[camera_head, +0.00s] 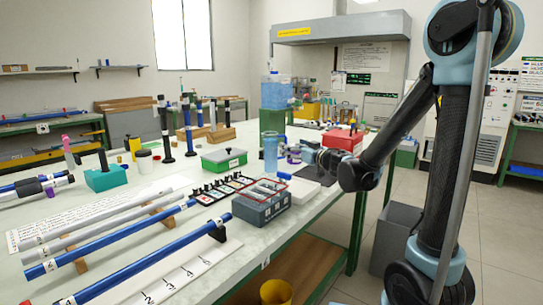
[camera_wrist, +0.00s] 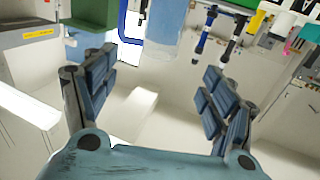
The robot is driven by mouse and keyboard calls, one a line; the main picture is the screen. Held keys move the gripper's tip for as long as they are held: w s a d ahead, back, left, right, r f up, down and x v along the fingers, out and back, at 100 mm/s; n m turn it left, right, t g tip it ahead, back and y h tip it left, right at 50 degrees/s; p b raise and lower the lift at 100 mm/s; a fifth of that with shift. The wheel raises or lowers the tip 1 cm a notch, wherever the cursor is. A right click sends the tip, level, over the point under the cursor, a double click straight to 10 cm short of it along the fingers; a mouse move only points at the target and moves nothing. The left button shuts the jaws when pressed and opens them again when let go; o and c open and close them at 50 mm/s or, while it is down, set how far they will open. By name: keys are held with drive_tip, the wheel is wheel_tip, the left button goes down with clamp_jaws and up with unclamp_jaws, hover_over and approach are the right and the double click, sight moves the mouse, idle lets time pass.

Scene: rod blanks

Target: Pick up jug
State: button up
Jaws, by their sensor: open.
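The jug (camera_head: 270,152) is a tall translucent blue vessel standing upright on the right part of the workbench. In the wrist view, a pale translucent body (camera_wrist: 178,38) with a blue loop like a handle at its left shows at the top, cut by the frame edge; it looks like the jug. My gripper (camera_head: 314,156) is just right of the jug in the head view and appears apart from it. In the wrist view my gripper (camera_wrist: 160,76) has its two padded fingers spread wide, with nothing between them.
A green box (camera_head: 224,158), a grey bin (camera_head: 262,208) and a black-framed tray (camera_head: 222,188) are left of and in front of the jug. A red box (camera_head: 343,138) stands behind my gripper. Long blue rods (camera_head: 110,240) lie at front left.

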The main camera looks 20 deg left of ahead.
sight(275, 141)
drive_tip(key=x, duration=1.1)
drive_tip(key=shift+f+x, duration=0.1)
drive_tip(key=shift+x, duration=1.15)
drive_tip(key=shift+f+x, duration=0.15)
drive_tip(key=shift+x, duration=1.1)
drive_tip(key=shift+c, duration=0.6)
clamp_jaws()
